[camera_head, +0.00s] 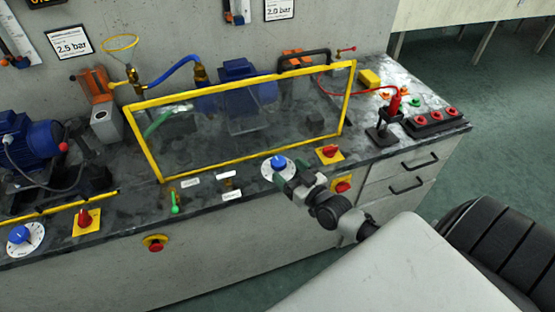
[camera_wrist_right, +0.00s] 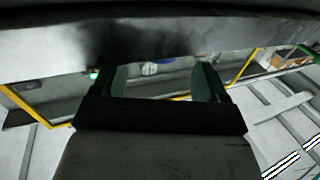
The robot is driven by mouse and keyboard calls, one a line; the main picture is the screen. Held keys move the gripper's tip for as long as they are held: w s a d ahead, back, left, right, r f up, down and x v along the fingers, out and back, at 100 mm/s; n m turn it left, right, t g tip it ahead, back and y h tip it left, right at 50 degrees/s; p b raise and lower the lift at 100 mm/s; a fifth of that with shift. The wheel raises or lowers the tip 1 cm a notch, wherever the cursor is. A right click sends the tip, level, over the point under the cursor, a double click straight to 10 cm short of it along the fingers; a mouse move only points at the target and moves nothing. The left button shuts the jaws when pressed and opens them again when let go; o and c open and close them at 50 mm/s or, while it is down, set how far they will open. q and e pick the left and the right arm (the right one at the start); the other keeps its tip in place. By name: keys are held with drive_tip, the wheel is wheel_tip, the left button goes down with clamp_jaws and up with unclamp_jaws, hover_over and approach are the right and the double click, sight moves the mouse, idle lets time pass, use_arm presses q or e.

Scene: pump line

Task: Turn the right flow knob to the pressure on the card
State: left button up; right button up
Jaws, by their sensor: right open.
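The right flow knob (camera_head: 279,162) is blue and sits on a round white dial (camera_head: 268,172) at the front edge of the bench, below the yellow-framed guard. My right gripper (camera_head: 291,177) is open, just in front and to the right of the knob, and covers part of the dial. I cannot tell if its fingers touch the knob. In the right wrist view the two fingers (camera_wrist_right: 163,82) stand apart, with a small blue and white shape beyond them. A card reading 2.0 bar (camera_head: 279,9) hangs on the wall above the right station. My left gripper is not in view.
The clear guard (camera_head: 348,100) stands behind the knob. A red switch on a yellow plate (camera_head: 330,154) is close to the right. A red stop button (camera_head: 342,187) is on the front panel. A second blue knob (camera_head: 19,234) and a 2.5 bar card (camera_head: 70,43) are at left.

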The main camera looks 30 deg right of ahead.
sight(284, 167)
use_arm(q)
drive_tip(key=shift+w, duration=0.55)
use_arm(e)
drive_tip(key=shift+w+a, duration=0.15)
drive_tip(key=shift+w, duration=1.25)
drive_tip(key=shift+w+a, duration=0.1)
drive_tip(key=shift+w, duration=1.25)
